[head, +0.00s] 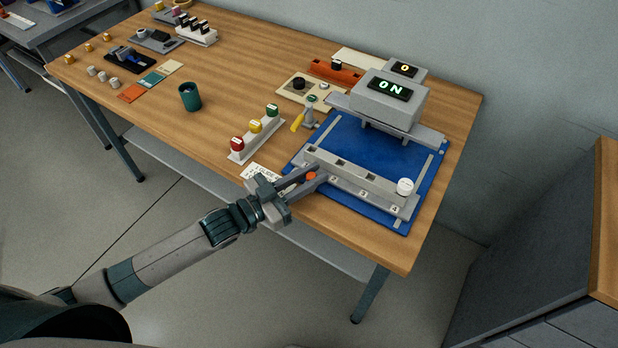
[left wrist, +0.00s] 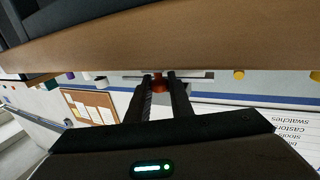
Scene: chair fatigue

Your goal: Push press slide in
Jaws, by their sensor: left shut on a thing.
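The press (head: 388,105) is a grey block with a green "ON" display, standing at the back of a blue base plate (head: 350,147). The slide (head: 350,188) is a long grey bar with numbered positions along the front of the plate. A white round piece (head: 405,186) sits at its right end, by number 4. My left gripper (head: 312,177) is at the slide's front left, shut on an orange knob (head: 310,175). The knob also shows between the fingers in the left wrist view (left wrist: 159,83). The fingers partly hide it. My right gripper is not in view.
A stand with red, yellow and green buttons (head: 256,137) is left of the plate. A yellow-handled clamp (head: 303,121) and a teal cup (head: 190,97) stand farther back.

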